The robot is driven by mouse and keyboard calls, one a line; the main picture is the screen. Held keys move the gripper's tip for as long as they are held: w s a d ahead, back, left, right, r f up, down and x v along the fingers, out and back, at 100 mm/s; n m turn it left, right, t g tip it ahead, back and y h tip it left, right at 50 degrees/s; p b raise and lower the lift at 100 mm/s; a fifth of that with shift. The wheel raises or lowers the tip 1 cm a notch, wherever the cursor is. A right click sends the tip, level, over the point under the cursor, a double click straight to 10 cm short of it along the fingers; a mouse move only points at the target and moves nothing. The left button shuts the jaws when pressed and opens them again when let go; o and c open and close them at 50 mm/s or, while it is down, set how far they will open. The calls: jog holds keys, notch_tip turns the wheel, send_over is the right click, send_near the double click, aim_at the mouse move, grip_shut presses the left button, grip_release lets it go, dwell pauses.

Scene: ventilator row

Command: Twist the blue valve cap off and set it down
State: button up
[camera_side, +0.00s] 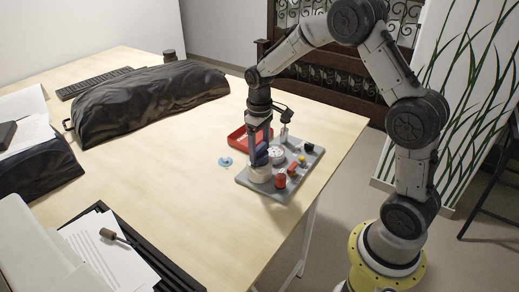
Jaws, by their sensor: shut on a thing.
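My gripper (260,152) points straight down over the grey board (243,182) near the table's right edge. It is shut on the dark blue valve cap (261,157), which is partly hidden by the fingers. The cap is right above a white round base (260,174) at the board's left front part. I cannot tell whether the cap still touches this base.
The board also carries a red cylinder (281,181), a white round part (277,155) and small red, yellow and green pieces. A red tray (237,139) stands behind it. A small light-blue item (225,162) lies left of the board. Bare tabletop (180,185) extends leftward.

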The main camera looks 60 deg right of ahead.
jog(key=shift+r, duration=1.35)
jog(key=shift+s+a+m, duration=0.1)
jog(key=shift+s+m, duration=0.05)
jog(key=shift+m, duration=0.25)
jog(key=a+r, duration=0.4)
jog(key=a, duration=0.6)
jog(key=w+f, duration=0.3)
jog(key=w, duration=0.1)
jog(key=w+f, duration=0.3)
jog(key=w, duration=0.1)
jog(key=w+f, duration=0.4)
jog(key=w, duration=0.1)
jog(key=shift+w+a, duration=0.1)
jog(key=shift+a, duration=0.05)
jog(key=shift+w+f, duration=0.1)
jog(key=shift+f, duration=1.6)
jog(key=shift+f, duration=0.3)
